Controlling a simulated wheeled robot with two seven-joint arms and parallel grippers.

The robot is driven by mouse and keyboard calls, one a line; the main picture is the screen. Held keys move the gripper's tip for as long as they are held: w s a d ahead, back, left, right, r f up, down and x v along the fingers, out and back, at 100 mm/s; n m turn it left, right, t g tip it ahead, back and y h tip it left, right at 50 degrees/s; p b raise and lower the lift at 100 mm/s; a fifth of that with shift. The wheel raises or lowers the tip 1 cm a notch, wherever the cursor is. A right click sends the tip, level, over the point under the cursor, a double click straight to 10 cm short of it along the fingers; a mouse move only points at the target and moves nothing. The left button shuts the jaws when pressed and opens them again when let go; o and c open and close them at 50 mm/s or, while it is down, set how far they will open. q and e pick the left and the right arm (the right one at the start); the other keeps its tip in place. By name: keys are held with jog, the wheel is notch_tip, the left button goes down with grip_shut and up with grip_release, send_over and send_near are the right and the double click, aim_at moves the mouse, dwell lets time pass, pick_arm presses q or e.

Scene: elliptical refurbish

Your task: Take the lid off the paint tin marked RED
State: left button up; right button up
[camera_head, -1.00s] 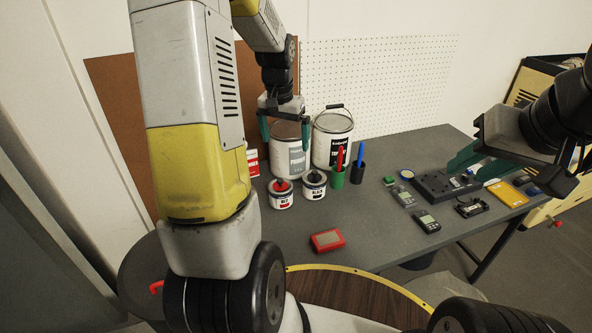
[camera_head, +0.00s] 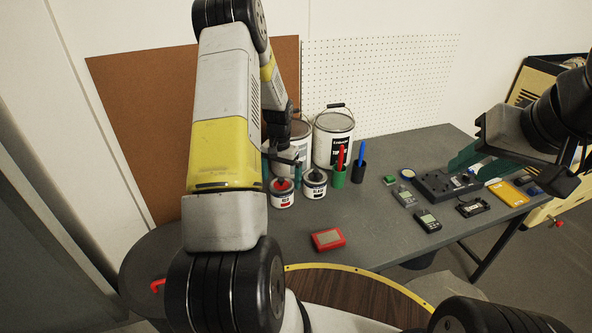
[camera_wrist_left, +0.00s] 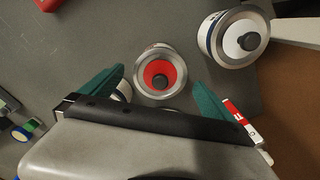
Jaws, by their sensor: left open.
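The small RED tin (camera_head: 281,199) stands upright on the table, its red-centred lid on with a dark knob. In the left wrist view its lid (camera_wrist_left: 178,68) lies ahead of the fingers. My left gripper (camera_head: 281,178) is open and empty above and close to the tin, fingers apart; it also shows in the left wrist view (camera_wrist_left: 160,85). Whether a finger touches the tin, I cannot tell. The BLACK tin (camera_head: 315,190) stands just right of it. My right gripper (camera_head: 474,166) looks open and empty over the table's right side.
A third small tin (camera_wrist_left: 222,40) with a pale lid is hidden by my arm in the head view. Large tins (camera_head: 333,132) stand behind. Green (camera_head: 339,178) and dark (camera_head: 358,174) pen cups are to the right. A red block (camera_head: 327,239) lies in front; table around it is clear.

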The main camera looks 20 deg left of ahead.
pick_arm(q)
jog(key=shift+f, duration=0.45)
jog(key=c, duration=1.3)
jog(key=shift+r, duration=0.1)
